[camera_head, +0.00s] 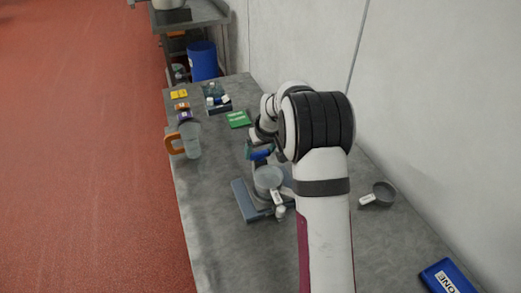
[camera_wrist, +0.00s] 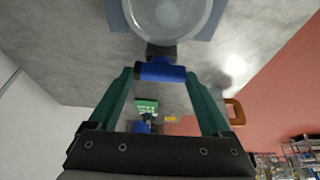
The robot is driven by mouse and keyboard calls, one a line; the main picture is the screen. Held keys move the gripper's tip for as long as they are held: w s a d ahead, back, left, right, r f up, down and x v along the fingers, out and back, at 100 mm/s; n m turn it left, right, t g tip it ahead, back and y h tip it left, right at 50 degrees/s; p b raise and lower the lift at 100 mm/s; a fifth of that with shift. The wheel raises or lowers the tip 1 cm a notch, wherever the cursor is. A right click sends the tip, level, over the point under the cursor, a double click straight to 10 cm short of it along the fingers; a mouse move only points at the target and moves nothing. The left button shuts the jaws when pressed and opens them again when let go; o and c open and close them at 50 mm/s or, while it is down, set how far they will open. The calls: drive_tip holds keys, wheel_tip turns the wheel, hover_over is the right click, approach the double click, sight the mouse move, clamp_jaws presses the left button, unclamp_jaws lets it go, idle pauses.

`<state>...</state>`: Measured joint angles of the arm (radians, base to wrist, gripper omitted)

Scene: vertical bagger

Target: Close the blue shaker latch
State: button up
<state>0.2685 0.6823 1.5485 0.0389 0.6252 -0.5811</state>
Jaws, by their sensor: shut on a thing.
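The shaker (camera_head: 268,178) is a round grey vessel on a blue-grey base (camera_head: 243,205) in the middle of the bench. In the wrist view its round body (camera_wrist: 172,16) is at the top, cut off by the frame edge. The blue latch (camera_wrist: 161,70) sticks out from the shaker's side on a dark mount; it also shows in the head view (camera_head: 262,153). My gripper (camera_wrist: 160,73) has its two green fingers at either end of the latch and is shut on it. In the head view my arm partly hides the gripper.
A clear pitcher with an orange handle (camera_head: 190,140) stands near the bench's left edge. Behind are a green packet (camera_head: 238,119), small coloured blocks and a dark tray (camera_head: 218,108) with bottles. A grey cup (camera_head: 384,193) lies right, near the wall. A blue case (camera_head: 450,280) is front right.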

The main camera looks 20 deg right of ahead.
drive_tip(key=shift+m, duration=0.3)
drive_tip(key=shift+c, duration=0.2)
drive_tip(key=m, duration=0.2)
drive_tip(key=m+h, duration=0.1)
drive_tip(key=shift+a+m+g+h, duration=0.15)
drive_tip(key=shift+m+g+h, duration=0.15)
drive_tip(key=shift+m, duration=0.1)
drive_tip(key=m+h, duration=0.1)
drive_tip(key=m, duration=0.3)
drive_tip(key=shift+w+a+g, duration=0.1)
drive_tip(key=shift+g, duration=0.3)
drive_tip(key=m+g+h, duration=0.1)
drive_tip(key=m, duration=0.4)
drive_tip(key=shift+w, duration=0.1)
drive_tip(key=shift+m+g+h, duration=0.4)
drive_tip(key=shift+m+g, duration=0.7)
drive_tip(key=shift+m, duration=1.1)
drive_tip(key=shift+w, duration=0.1)
